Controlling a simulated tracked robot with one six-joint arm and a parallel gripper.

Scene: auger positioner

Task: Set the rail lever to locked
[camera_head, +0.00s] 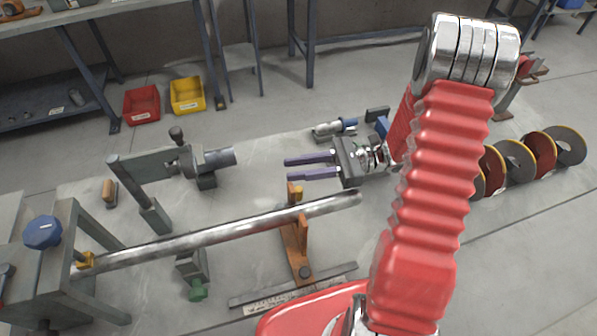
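A short dark rail (250,299) with a pale scale strip lies on the work surface at the bottom middle. An orange-brown upright support (297,254) stands at it, with a small dark knob (305,272) at its foot. No part is clearly recognisable as the rail lever, and its setting cannot be read. A green knob (198,291) sits on a grey block left of the rail. My gripper (288,170) points left above the surface, beyond the support's top. Its two purple fingers are parallel and apart, with nothing visible between them.
A long metal shaft (215,235) runs from a grey frame (75,215) with a blue knob (43,232) to the support. A grey post with a cylinder (213,160) stands behind it. Auger discs (515,160) are at right. Red (142,105) and yellow bins (187,96) are behind.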

